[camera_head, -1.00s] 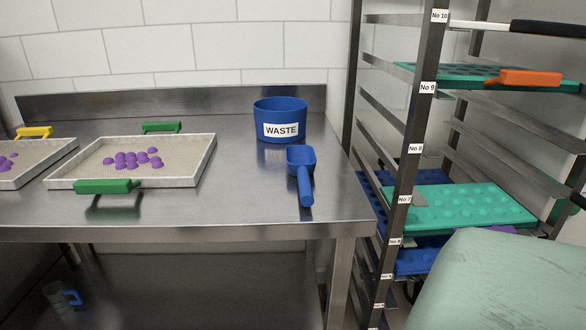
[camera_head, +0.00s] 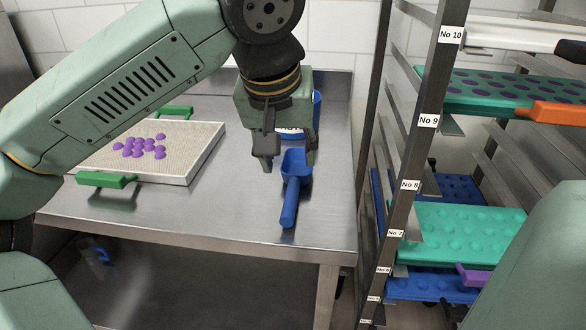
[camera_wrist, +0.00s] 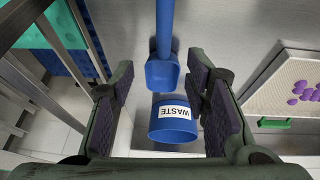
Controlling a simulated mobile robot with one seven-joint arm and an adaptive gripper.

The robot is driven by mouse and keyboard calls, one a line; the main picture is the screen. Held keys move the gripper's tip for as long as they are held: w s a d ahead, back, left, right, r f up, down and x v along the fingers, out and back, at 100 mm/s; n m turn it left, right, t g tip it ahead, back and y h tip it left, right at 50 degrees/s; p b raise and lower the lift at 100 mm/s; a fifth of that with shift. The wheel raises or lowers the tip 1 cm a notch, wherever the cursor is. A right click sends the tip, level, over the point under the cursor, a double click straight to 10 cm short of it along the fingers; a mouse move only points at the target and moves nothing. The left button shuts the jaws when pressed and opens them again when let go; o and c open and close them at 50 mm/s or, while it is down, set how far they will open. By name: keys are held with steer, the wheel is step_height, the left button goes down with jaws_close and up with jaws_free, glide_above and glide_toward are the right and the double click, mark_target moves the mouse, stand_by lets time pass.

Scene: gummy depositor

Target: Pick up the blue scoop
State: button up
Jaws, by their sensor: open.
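The blue scoop (camera_head: 291,190) lies on the steel table with its bowl toward the back and its handle toward the front edge. My gripper (camera_head: 288,162) is open and empty, pointing down just behind and above the scoop's bowl. In the wrist view the scoop (camera_wrist: 163,60) shows at top centre, its bowl beyond the gap between the two open fingers (camera_wrist: 160,95). I see no contact between the fingers and the scoop.
A blue WASTE tub (camera_wrist: 172,122) stands behind the scoop, mostly hidden by my gripper in the head view. A tray of purple gummies (camera_head: 205,152) with green handles lies left. A rack (camera_head: 412,170) with coloured trays stands right. Bare table (camera_head: 215,215) lies left of the handle.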

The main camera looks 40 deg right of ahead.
mark_target(293, 187)
steer(key=x, duration=0.4)
steer(key=shift+w+a+f, duration=0.2)
steer(key=shift+w+f, duration=0.05)
steer(key=shift+w, duration=0.2)
steer(key=shift+s+d+p+x, duration=0.1)
steer(key=shift+p+x, duration=0.45)
steer(key=shift+x, duration=1.05)
steer(key=shift+s+d+p+x, duration=0.15)
steer(key=shift+p+x, duration=0.35)
steer(key=shift+x, duration=1.1)
steer(key=shift+c, duration=0.2)
jaws_close()
